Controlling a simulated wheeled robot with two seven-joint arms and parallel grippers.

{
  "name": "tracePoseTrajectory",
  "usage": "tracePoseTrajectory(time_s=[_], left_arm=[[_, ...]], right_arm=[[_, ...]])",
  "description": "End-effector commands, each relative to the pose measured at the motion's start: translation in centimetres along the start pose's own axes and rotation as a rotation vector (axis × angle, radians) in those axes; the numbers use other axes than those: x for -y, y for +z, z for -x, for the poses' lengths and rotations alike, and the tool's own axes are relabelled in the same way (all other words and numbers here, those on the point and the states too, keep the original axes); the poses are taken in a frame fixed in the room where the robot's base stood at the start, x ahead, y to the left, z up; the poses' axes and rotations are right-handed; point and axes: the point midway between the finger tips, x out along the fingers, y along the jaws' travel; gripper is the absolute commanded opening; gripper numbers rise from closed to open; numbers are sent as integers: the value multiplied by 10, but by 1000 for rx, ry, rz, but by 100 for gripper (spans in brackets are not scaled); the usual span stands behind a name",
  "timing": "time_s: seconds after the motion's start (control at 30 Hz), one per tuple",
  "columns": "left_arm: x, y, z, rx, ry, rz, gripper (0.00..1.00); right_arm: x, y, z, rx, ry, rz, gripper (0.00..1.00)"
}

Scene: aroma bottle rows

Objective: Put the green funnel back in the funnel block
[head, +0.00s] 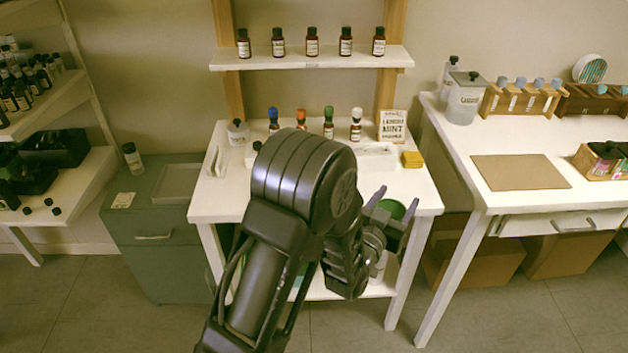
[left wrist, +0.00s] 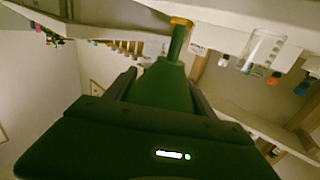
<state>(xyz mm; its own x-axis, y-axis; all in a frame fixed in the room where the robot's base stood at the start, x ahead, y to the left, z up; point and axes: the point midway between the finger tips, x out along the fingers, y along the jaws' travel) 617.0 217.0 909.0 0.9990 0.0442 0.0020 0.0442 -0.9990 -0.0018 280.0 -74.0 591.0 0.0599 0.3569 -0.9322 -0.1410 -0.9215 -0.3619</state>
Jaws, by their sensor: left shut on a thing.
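The green funnel (head: 392,208) shows between the fingers of my left gripper (head: 388,212) in the head view, in front of the white table's right front corner. In the left wrist view the green funnel (left wrist: 160,88) sits between the two dark fingers, its narrow spout pointing away from the camera. My left gripper (left wrist: 162,92) is shut on it. A low white block (head: 377,149) lies at the back right of the white table; I cannot tell for certain whether it is the funnel block. My left arm hides the middle of the table. My right gripper is not in view.
Bottles with blue (head: 274,122), orange (head: 301,118), green (head: 328,122) and white (head: 356,124) caps stand behind my arm. Several bottles stand on the shelf (head: 310,60) above.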

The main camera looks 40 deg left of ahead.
Motion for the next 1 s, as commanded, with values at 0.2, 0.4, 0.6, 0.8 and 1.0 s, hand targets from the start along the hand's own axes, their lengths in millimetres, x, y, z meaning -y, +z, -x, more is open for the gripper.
tracePoseTrajectory(time_s=[0.2, 0.4, 0.6, 0.8, 1.0], left_arm=[[84, -2, -36, -10, -195, 3, 25], [191, -30, -52, -11, -430, 7, 25], [262, -58, -44, -4, -573, 7, 25], [280, -69, -39, 2, -606, 6, 25], [280, -69, -39, 2, -606, 5, 25]], right_arm=[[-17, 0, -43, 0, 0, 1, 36], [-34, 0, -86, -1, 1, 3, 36], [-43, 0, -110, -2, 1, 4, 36], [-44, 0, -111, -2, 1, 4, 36], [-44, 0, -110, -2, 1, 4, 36]])
